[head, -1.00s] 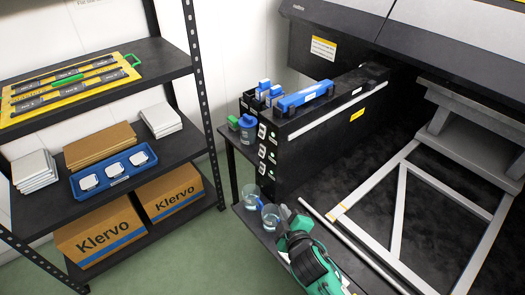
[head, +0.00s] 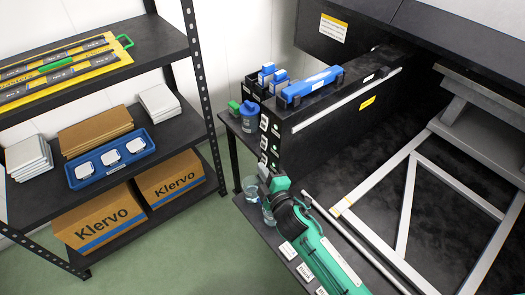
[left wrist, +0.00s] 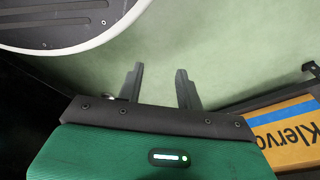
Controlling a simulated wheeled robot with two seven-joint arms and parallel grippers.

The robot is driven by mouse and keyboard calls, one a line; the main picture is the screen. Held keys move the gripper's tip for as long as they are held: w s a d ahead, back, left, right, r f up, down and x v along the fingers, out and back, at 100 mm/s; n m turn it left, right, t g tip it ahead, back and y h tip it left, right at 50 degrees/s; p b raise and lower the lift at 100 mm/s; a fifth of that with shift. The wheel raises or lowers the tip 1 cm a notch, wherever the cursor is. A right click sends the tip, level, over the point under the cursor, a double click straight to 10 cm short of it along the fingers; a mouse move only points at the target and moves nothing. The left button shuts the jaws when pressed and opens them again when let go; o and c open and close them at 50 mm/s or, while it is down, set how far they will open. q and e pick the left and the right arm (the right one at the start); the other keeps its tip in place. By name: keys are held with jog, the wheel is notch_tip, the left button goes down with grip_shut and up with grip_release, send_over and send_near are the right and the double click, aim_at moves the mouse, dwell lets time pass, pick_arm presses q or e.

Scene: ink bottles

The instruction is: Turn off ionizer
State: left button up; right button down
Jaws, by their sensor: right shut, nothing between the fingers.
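I cannot make out which thing is the ionizer or its switch. The black machine housing (head: 345,110) has a near end face with a column of small white-and-green labels or switches (head: 264,143). My right gripper (head: 264,170) is shut and empty, just in front of the lower part of that column; it hides some of it. I cannot tell whether it touches the face. My left gripper (left wrist: 160,88) shows only in the left wrist view, its two fingers apart with nothing between them, above the green floor.
Glass beakers (head: 251,187) stand on the narrow ledge by my right gripper. A blue-capped bottle (head: 250,117) stands behind. A blue-handled part (head: 310,86) sits on the housing. At left, a shelf rack (head: 203,85) holds a blue tray (head: 87,182) and Klervo boxes (head: 170,185).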

aim_at(264, 143)
pick_arm(q)
jog(key=shift+s+a+f, duration=0.1)
jog(key=shift+s+f, duration=0.2)
jog(key=shift+f, duration=0.1)
pick_arm(e)
jog(key=w+f, duration=0.1)
jog(key=w, duration=0.8)
jog(key=shift+w+f, duration=0.25)
jog(key=shift+f, duration=0.15)
pick_arm(q)
jog(key=r, duration=0.1)
jog(key=w+r, duration=0.1)
jog(key=w+r+b, duration=0.1)
jog(key=shift+d+r, duration=0.4)
pick_arm(e)
jog(key=shift+w+d+f+n, duration=0.2)
jog(key=shift+d+n, duration=0.1)
jog(key=shift+n, duration=0.2)
